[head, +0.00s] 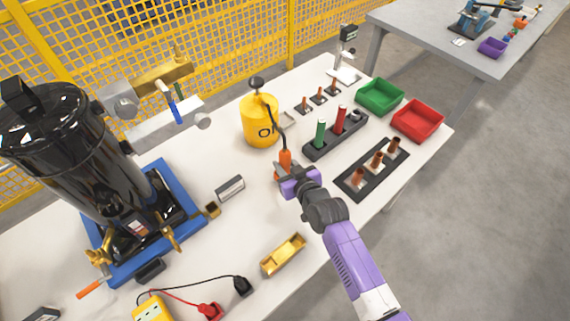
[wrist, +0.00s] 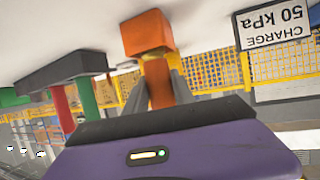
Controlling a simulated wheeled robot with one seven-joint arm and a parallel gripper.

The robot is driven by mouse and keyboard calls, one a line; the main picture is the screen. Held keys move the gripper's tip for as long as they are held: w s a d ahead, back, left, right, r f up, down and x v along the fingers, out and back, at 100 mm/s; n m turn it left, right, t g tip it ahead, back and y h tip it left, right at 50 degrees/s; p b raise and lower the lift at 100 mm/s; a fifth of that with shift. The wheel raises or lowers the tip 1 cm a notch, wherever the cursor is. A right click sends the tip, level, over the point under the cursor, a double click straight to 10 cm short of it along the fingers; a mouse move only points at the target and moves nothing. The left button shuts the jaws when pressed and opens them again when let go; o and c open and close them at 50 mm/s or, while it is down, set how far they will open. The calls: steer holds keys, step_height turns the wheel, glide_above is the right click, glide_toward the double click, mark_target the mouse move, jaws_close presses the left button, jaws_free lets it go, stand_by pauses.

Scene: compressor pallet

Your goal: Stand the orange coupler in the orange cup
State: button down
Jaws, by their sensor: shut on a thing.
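My gripper (head: 298,184) is purple and shut on the upright orange coupler (head: 285,159), near the middle of the white table. A dark hose runs from the yellow canister (head: 261,120) to the coupler's top. In the wrist view, which is upside down, the coupler (wrist: 158,82) is between the grey fingers. A wider orange block, apparently the orange cup (wrist: 147,32), is at the coupler's lower end near the tabletop. The coupler lines up with it, but I cannot tell how deep it sits inside. In the head view my gripper hides most of this block.
A dark rack (head: 322,149) with green and red cylinders stands to the right. Beyond are a green bin (head: 380,108), a red bin (head: 437,133) and a black tray (head: 355,190) of copper pieces. A small sign (head: 230,188) and brass box (head: 268,268) are nearer.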

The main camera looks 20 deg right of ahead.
steer(key=shift+f+b, duration=0.55)
steer(key=shift+f, duration=0.05)
steer(key=c, duration=1)
jaws_free()
steer(key=shift+s, duration=0.1)
steer(key=v, duration=0.7)
steer(key=shift+s+r, duration=0.2)
steer(key=shift+s, duration=0.15)
